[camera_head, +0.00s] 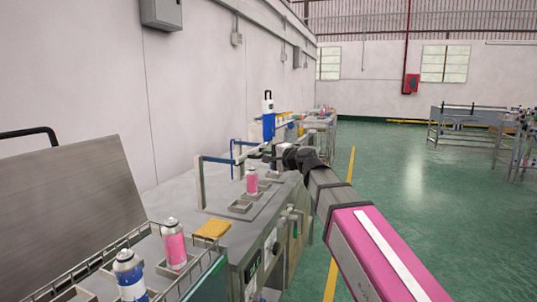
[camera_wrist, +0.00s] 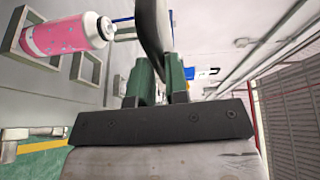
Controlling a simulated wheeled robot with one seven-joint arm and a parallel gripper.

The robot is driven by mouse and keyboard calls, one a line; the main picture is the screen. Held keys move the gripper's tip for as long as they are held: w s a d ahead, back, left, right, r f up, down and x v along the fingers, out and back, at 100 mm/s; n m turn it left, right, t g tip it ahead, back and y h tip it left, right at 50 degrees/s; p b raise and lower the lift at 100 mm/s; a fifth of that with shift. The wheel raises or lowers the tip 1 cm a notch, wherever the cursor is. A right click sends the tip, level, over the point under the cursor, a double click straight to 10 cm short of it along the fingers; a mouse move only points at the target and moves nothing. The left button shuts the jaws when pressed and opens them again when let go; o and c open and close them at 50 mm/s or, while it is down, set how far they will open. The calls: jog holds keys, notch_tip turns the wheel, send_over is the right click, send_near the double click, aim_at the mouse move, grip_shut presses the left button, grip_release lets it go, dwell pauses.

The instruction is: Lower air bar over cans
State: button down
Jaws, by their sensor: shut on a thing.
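My gripper (camera_head: 270,154) is at the far end of my arm, beside a machine on the bench. In the wrist view its two green fingers (camera_wrist: 158,82) are closed on a dark bar (camera_wrist: 152,35), which I take to be part of the air bar. In the head view the air bar's pale frame (camera_head: 216,159) stands above the bench top, left of my gripper. A pink can (camera_head: 252,181) stands upright below and in front of it, apart from the bar. The same can shows sideways in the wrist view (camera_wrist: 62,37). My gripper hides the exact grip point.
A pink can (camera_head: 174,246) and a blue-and-white can (camera_head: 130,279) stand in a wire-railed tray at the near left. A yellow sponge-like block (camera_head: 213,229) lies on the bench. A tilted grey panel (camera_head: 70,220) rises behind the tray. The green floor at right is open.

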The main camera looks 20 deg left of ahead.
jog(key=shift+s+f, duration=0.15)
jog(key=shift+f, duration=0.4)
jog(key=c, duration=1.1)
grip_release()
jog(key=shift+r, duration=0.15)
jog(key=v, duration=1)
jog(key=shift+d+r, duration=0.1)
jog(key=shift+d, duration=0.3)
